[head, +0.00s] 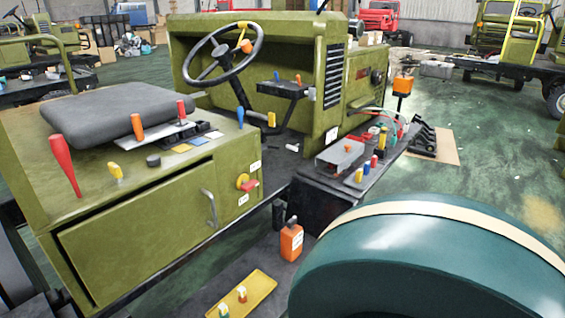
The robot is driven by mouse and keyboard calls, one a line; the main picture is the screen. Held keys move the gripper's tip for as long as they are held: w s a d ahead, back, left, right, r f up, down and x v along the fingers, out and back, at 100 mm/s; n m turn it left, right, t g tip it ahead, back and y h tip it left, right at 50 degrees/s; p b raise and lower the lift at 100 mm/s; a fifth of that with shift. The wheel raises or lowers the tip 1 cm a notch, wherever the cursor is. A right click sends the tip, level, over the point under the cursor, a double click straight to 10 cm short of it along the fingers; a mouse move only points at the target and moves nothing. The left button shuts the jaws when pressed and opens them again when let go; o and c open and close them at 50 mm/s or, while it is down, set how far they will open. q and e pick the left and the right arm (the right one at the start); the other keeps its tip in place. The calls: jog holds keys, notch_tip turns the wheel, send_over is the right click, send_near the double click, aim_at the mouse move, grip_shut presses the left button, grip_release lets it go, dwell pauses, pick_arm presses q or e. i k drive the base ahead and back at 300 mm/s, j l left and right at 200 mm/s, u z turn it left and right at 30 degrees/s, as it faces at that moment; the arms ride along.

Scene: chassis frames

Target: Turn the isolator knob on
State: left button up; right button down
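The isolator knob (247,182) is most likely the red handle on a yellow round base, on the right end of the front face of the green seat box (135,235). Its red handle points to the right and lies close to level. Small white labels (255,166) sit around it, too small to read. A grey pull handle (209,206) is to its left, on the box's door. Neither of my grippers shows in the head view, and nothing touches the knob.
A large teal rounded body (425,260) with a cream band fills the lower right. An orange bottle (291,241) and a yellow tray (242,294) stand low in front. Coloured levers (62,165) rise from the box top. A steering wheel (222,52) is behind.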

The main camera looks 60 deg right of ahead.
aim_at(246, 186)
jog(key=z, duration=1.65)
jog(key=i+l+u, duration=0.15)
jog(key=l, duration=0.45)
jog(key=i+l+u, duration=0.15)
jog(key=l, duration=0.45)
jog(key=i+l+u, duration=0.15)
jog(key=l, duration=0.5)
jog(key=i+l+u, duration=0.2)
jog(key=l, duration=0.45)
jog(key=l+u, duration=0.15)
jog(key=l, duration=0.5)
